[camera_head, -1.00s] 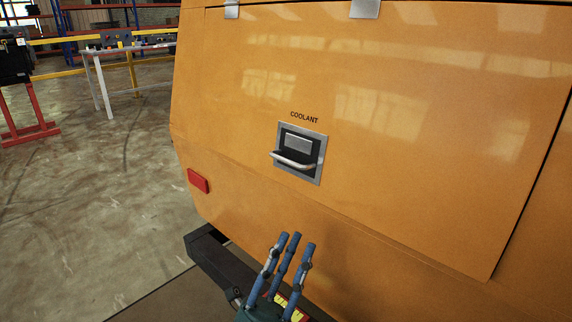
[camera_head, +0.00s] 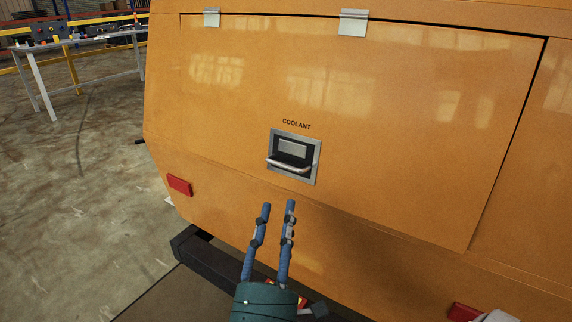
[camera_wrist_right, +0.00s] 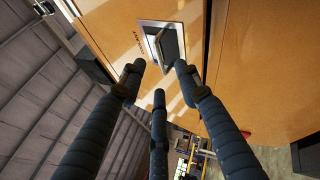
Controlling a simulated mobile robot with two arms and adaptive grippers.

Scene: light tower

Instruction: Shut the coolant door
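The coolant door (camera_head: 400,125) is a large orange panel hung from two metal hinges along its top edge. The door looks nearly flush with the body, with a dark gap along its top and right edges; I cannot tell whether it is fully shut. Its square latch with a silver handle (camera_head: 292,157) sits under the COOLANT label and also shows in the right wrist view (camera_wrist_right: 165,44). My right gripper (camera_head: 278,208) is below the latch, fingers up and apart, holding nothing. The wrist view shows its three spread fingers (camera_wrist_right: 160,74) pointing towards the latch. My left gripper is not in view.
A red reflector (camera_head: 180,185) is on the body's lower left, another (camera_head: 464,312) at the bottom right. A dark beam (camera_head: 205,255) juts out below the body. A white-legged table (camera_head: 75,45) stands far left. The floor at left is clear.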

